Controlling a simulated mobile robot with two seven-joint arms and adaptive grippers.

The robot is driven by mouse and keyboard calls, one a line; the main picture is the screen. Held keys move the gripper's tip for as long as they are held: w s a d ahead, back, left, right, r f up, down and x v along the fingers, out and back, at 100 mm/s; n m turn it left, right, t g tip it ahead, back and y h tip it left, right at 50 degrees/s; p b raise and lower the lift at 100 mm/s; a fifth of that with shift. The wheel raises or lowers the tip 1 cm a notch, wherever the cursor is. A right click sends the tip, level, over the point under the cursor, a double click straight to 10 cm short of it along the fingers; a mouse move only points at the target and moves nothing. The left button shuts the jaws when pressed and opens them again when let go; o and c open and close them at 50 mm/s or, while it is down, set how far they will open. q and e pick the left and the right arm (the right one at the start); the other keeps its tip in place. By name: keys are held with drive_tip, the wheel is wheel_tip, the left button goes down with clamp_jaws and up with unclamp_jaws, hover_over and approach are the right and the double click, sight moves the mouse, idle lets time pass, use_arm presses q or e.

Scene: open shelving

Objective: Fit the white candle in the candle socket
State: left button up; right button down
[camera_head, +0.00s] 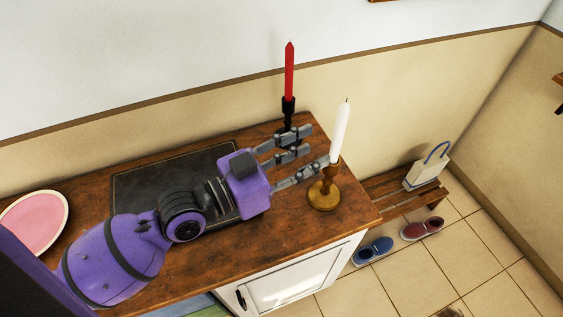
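The white candle (341,131) stands nearly upright, with its lower end at the top of the brown candle holder (324,195) near the right end of the wooden cabinet top. Its base appears to be in the candle socket (331,168), though the depth of the fit cannot be seen. My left gripper (317,147) is open, its fingers spread and pointing right, just left of the candle. The lower finger reaches close to the socket; whether it touches cannot be told. My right gripper is not in view.
A red candle (290,72) stands in a black holder (288,112) behind my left gripper. A dark mat (143,187) and a pink plate (35,222) lie left. A bench with a white bag (427,173) and shoes (373,250) are right of the cabinet.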

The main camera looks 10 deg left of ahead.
use_arm(q)
drive_tip(key=v, duration=0.7)
idle(0.5)
